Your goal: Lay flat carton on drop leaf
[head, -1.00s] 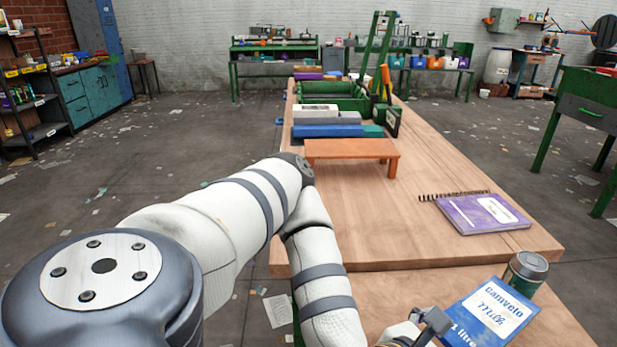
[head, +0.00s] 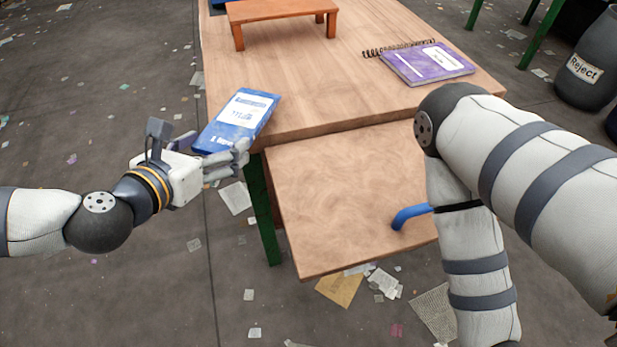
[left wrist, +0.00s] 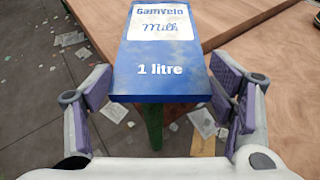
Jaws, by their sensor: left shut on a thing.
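The blue and white milk carton (head: 238,118) is held broad face up by my left gripper (head: 215,160), near the left front corner of the table. In the left wrist view the carton (left wrist: 163,60) lies ahead, between the purple-padded fingers (left wrist: 160,115), with its "1 litre" end towards me. The drop leaf (head: 340,195) is a bare wooden board at the table's front edge, to the right of the carton. My right arm covers the leaf's right side. My right gripper is out of view.
A blue bent handle (head: 410,215) shows over the leaf beside my right arm; its far end is hidden. A purple notebook (head: 425,62) and an orange-brown stand (head: 282,20) are on the table (head: 310,75). A grey reject bin (head: 588,65) stands at right.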

